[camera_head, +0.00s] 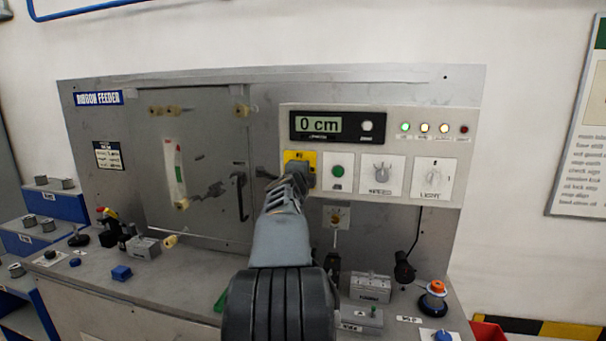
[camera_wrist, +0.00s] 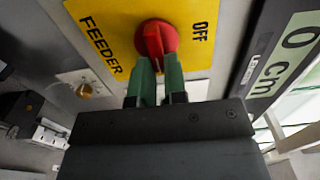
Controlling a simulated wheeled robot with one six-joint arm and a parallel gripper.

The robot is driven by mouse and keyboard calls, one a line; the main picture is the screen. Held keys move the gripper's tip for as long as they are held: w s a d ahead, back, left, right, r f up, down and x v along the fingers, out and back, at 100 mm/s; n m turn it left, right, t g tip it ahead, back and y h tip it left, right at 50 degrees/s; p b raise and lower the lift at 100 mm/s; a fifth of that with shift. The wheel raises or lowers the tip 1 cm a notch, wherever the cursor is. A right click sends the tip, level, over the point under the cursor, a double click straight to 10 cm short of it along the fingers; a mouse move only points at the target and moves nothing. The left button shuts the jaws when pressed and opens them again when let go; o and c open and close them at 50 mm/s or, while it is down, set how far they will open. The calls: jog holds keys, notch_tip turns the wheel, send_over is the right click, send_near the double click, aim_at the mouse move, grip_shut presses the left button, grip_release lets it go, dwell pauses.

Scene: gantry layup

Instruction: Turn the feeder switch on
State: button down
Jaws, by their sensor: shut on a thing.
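The feeder switch is a red rotary knob (camera_wrist: 157,38) on a yellow plate (camera_wrist: 112,25) marked FEEDER and OFF in the wrist view. My gripper (camera_wrist: 160,74) has its green fingers on either side of the knob's grip and is shut on it. In the head view, the yellow plate (camera_head: 290,155) shows at the left end of the white control panel (camera_head: 385,115). My gripper (camera_head: 298,174) reaches it there and hides the knob.
A display (camera_head: 330,125) reads 0 cm above the switch. A green button (camera_head: 338,172), dials and small lamps sit to the right. A black door handle (camera_head: 240,195) is left of my arm. The bench below holds several small blocks and fittings.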

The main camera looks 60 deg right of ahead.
jog(key=c, duration=1.2)
grip_release()
jog(key=shift+o, duration=0.2)
jog(key=shift+a, duration=0.15)
jog(key=v, duration=1.3)
jog(key=shift+a, duration=0.3)
jog(key=shift+s, duration=0.1)
